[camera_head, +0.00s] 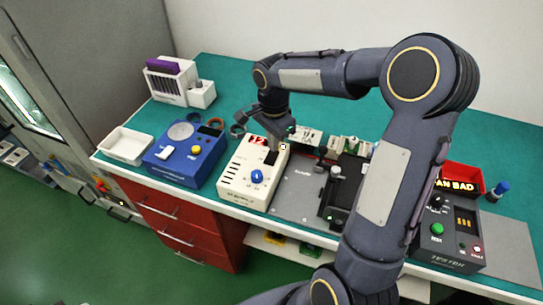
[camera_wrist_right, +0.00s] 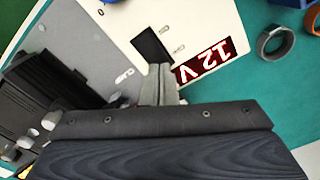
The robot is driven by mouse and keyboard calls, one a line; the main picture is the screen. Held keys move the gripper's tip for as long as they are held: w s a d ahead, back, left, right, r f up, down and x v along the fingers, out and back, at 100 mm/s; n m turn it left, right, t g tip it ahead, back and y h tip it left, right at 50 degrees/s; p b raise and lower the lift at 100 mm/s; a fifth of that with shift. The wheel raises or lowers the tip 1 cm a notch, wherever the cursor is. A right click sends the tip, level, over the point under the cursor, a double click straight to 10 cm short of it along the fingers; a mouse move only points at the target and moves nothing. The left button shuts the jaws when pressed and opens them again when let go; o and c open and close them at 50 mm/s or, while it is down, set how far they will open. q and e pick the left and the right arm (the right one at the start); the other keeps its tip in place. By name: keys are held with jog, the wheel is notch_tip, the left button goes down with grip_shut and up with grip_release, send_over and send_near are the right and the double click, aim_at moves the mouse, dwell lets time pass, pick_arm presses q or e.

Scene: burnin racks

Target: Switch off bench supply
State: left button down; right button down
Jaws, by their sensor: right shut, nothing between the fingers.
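The bench supply (camera_head: 248,190) is a cream box on the teal bench, with a blue knob (camera_head: 256,176) and a lit red display (camera_head: 257,141). The display reads 12 V in the right wrist view (camera_wrist_right: 204,62). A dark rectangular switch (camera_head: 270,157) is on its top panel, and it also shows in the right wrist view (camera_wrist_right: 152,45). My right gripper (camera_head: 277,146) is shut and empty, its fingertips (camera_wrist_right: 160,68) at the edge of the switch. I cannot tell whether they touch it. My left gripper is out of view.
A blue device (camera_head: 185,165) and a white tray (camera_head: 125,145) stand left of the supply. A grey plate (camera_head: 292,193) with a black fixture (camera_head: 345,190) lies to its right. A black tester (camera_head: 440,245) and a red bin (camera_head: 462,178) stand further right.

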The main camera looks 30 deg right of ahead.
jog(key=shift+f+b, duration=0.55)
jog(key=shift+f, duration=0.2)
jog(key=shift+r+p, duration=2.75)
jog(key=shift+r, duration=0.85)
jog(key=s+a+r+n+t+y, duration=0.2)
jog(key=s+n, duration=0.5)
jog(key=s, duration=0.4)
jog(key=s+a+r+n+t+y, duration=0.1)
jog(key=s+a+n, duration=0.4)
jog(key=s, duration=0.6)
jog(key=r+n+t, duration=0.1)
jog(key=n+t, duration=0.1)
jog(key=shift+a+t+y, duration=0.15)
jog(key=shift+t+y, duration=0.15)
jog(key=shift+y, duration=0.1)
